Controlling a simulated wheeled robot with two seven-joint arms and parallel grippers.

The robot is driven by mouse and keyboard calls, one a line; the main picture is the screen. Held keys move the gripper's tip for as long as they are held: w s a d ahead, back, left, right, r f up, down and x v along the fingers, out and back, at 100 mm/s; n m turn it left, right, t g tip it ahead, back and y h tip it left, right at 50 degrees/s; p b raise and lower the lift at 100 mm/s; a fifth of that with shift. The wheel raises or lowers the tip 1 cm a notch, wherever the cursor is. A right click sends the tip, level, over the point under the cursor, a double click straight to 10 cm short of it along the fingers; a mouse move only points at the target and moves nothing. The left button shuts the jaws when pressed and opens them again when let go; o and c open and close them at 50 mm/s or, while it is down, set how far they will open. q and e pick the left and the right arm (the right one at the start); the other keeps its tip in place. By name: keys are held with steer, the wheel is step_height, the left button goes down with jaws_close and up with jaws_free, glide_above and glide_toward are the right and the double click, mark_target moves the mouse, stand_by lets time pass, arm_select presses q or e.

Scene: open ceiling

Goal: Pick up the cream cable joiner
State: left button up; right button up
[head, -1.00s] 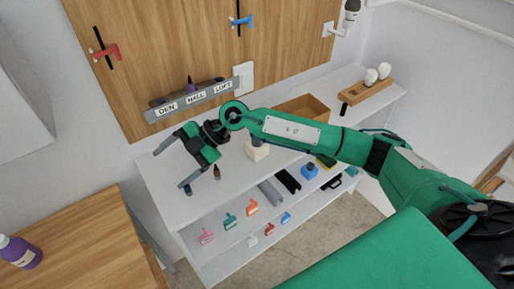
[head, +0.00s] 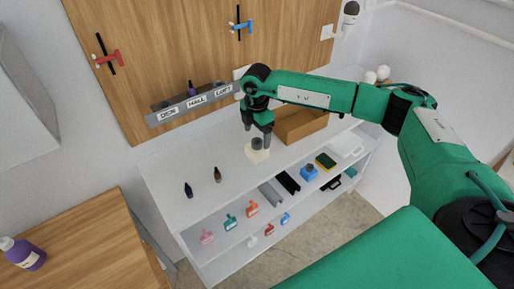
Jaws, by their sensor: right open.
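Two pale things could be the cream cable joiner, and I cannot tell which is. A cream block (head: 258,155) with a dark round top sits on the upper white shelf. A small whitish piece (head: 252,242) lies on the lower shelf among similar coloured pieces. My right gripper (head: 258,132) points down, open and empty, just above the cream block, with its fingertips close to the dark top. I cannot tell whether they touch it. The gripper hides part of the block. My left gripper is out of view.
A wooden bin (head: 302,124) stands just right of the gripper. Two small dark bottles (head: 218,175) stand to the left on the upper shelf (head: 165,170). Grey and black channels (head: 271,194) lie in front. A labelled rack (head: 193,102) is behind. The shelf's left part is mostly clear.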

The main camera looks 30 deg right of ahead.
mark_target(257, 149)
step_height(257, 149, down, 3)
steer(key=shift+r, duration=0.1)
steer(key=shift+f+p, duration=0.45)
steer(key=shift+p, duration=0.4)
step_height(257, 149, down, 3)
steer(key=shift+s+f+p, duration=0.1)
steer(key=shift+f+p, duration=0.1)
steer(key=shift+p, duration=0.65)
steer(key=shift+f, duration=0.5)
steer(key=c, duration=1.1)
